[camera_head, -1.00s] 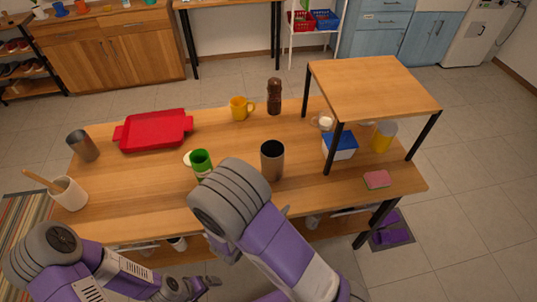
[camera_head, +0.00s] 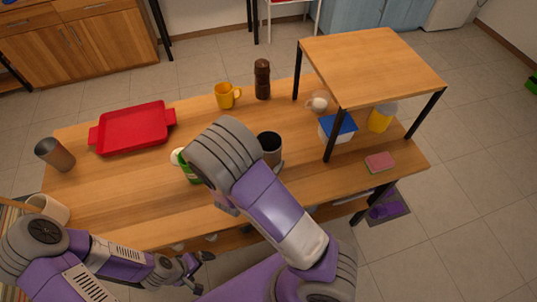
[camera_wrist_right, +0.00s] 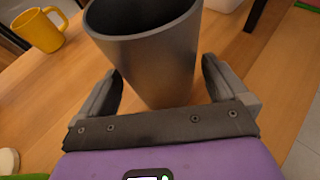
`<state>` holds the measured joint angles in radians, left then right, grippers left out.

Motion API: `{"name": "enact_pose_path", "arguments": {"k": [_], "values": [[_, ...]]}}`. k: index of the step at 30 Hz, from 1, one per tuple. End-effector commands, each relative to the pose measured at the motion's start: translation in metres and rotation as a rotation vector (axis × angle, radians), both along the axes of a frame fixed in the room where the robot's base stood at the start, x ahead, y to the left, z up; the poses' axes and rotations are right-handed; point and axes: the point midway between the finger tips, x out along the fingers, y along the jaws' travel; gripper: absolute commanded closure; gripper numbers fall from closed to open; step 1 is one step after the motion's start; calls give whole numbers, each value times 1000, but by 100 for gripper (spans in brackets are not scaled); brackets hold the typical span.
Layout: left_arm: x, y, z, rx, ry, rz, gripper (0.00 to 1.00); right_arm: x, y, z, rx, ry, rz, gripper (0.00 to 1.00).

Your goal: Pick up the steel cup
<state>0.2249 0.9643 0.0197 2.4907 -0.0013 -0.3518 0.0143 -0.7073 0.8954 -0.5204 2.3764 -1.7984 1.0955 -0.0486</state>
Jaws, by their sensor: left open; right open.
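A dark grey metal cup (camera_head: 270,146) stands upright near the middle of the table, partly hidden by my right arm. In the right wrist view this cup (camera_wrist_right: 150,50) is large, and its open top faces up. My right gripper (camera_wrist_right: 163,88) is open, with one finger on each side of the cup's lower part; a gap shows at the right finger, and contact at the left cannot be told. A second, brownish steel cup (camera_head: 56,154) stands tilted-looking at the table's left end. My left gripper (camera_head: 190,270) is open and empty, low in front of the table.
A green cup (camera_head: 187,169) is close left of my right arm. A yellow mug (camera_head: 228,96), a dark brown mill (camera_head: 262,80) and a red tray (camera_head: 133,128) are farther back. A raised wooden shelf (camera_head: 370,65) with black legs stands at the right. A pink sponge (camera_head: 380,161) lies in front.

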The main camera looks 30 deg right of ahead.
Motion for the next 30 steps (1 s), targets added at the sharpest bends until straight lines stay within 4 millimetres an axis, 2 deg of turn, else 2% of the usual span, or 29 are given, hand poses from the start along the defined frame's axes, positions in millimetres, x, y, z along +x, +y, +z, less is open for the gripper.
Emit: {"name": "enact_pose_path", "arguments": {"k": [3,10,20,26,30], "values": [[0,0,-3,0,0,0,0,5,-7,-4,-1,-1,0,0],[0,0,-2,0,0,0,0,5,-8,-4,-1,-1,1,0],[0,0,-2,0,0,0,0,5,-8,-4,-1,0,0,51],[0,0,-2,0,0,0,0,5,-8,-3,-1,-1,1,51],[0,0,3,0,0,0,0,6,-7,8,0,-4,1,51]]}}
